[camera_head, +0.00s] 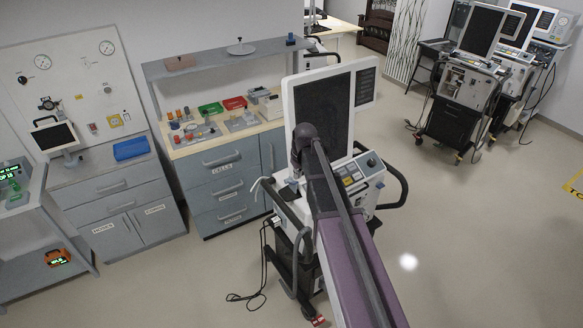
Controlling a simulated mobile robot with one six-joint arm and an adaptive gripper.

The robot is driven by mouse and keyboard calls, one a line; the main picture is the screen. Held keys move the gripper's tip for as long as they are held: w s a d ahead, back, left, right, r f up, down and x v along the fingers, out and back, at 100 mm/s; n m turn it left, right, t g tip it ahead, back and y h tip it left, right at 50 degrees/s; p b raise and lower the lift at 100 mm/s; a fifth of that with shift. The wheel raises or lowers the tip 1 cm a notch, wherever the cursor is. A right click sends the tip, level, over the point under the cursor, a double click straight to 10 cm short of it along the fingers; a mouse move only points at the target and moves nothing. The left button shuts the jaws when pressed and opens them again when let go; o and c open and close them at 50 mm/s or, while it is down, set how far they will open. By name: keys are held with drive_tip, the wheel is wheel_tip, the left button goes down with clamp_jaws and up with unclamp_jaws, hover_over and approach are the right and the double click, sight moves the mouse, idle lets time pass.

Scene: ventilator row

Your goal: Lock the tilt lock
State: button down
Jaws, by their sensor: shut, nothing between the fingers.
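A ventilator stands in the middle on a wheeled cart, with a large white-framed dark screen (330,108) at its top. Its control panel (362,172) with buttons and a knob sits below the screen. I cannot make out the tilt lock; it may be too small or hidden behind my arm. My arm reaches up from the bottom over the cart, and its dark wrist is in front of the screen's lower left. My gripper (292,180) points down at the panel's left side, small and partly hidden. It is shut and empty; I cannot tell whether it touches the ventilator.
Dark handles (392,188) curve out from the cart, and a black cable (250,297) lies on the floor at its left. A grey drawer bench (218,185) with small items stands behind. More ventilators (470,85) stand at the back right. The floor at right is clear.

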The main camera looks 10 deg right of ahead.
wheel_tip(320, 180, up, 5)
drive_tip(key=n+p, duration=0.1)
drive_tip(key=p, duration=0.2)
hover_over(293, 182)
drive_tip(key=shift+s+d+t, duration=0.2)
drive_tip(key=shift+s+t, duration=0.1)
drive_tip(key=shift+t, duration=0.1)
drive_tip(key=shift+f, duration=0.25)
drive_tip(key=b+x, duration=1)
drive_tip(key=shift+f, duration=0.1)
drive_tip(key=shift+s+d+f+b, duration=0.15)
drive_tip(key=shift+s+f+b, duration=0.35)
drive_tip(key=shift+f+b, duration=0.2)
drive_tip(key=shift+s+d+f+b, duration=0.15)
drive_tip(key=shift+s+f+b, duration=0.3)
drive_tip(key=shift+f+b, duration=0.25)
